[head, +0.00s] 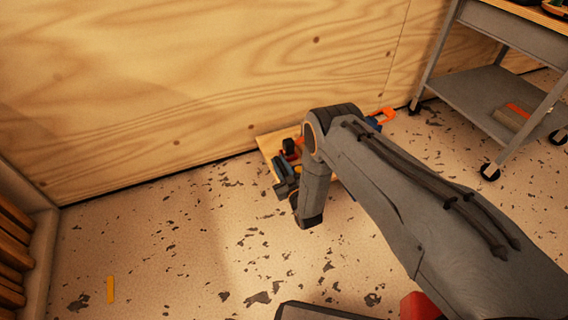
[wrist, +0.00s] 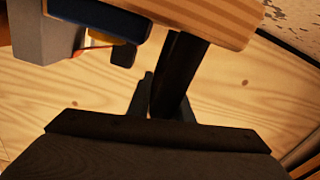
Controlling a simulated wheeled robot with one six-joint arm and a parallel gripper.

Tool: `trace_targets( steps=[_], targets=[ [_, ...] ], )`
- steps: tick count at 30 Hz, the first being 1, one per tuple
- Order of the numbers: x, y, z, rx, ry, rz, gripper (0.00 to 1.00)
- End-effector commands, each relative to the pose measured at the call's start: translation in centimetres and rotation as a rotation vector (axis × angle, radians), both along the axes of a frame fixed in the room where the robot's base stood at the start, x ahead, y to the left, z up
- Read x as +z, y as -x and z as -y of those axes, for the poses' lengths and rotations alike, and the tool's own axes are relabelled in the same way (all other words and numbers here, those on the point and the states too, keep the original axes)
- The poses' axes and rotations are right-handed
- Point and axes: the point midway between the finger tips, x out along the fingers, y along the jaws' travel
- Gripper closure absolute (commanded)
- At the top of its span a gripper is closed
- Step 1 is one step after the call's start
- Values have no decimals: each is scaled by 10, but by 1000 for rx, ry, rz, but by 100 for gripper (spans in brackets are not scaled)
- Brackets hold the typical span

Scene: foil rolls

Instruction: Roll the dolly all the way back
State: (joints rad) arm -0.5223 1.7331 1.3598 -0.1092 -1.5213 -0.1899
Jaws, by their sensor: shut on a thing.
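The dolly shows in the head view as a pale wooden deck (head: 267,147) close to the plywood wall, with blue, red and dark items on it. My arm hides much of it. In the wrist view the deck's wooden edge (wrist: 215,18) crosses the top, with a grey and blue load (wrist: 100,18) beside it. My gripper (wrist: 160,108) is shut on a dark bar (wrist: 181,72) that runs up to the deck. The bar looks like the dolly's handle. The grip itself is hidden in the head view.
The plywood wall (head: 180,80) stands right behind the dolly. A grey wheeled cart (head: 485,95) is at the right. A wooden slatted rack (head: 15,245) is at the left. The speckled floor (head: 180,240) is mostly clear, with a yellow strip (head: 110,289) at lower left.

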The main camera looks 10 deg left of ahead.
Motion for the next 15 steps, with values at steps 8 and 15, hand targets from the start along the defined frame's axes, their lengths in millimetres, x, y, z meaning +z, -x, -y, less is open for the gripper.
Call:
trace_targets(
  steps=[8, 15],
  targets=[
    [3, -5, 1, 0, -1, 7, 100],
    [3, -7, 4, -7, -1, 7, 67]
  ],
)
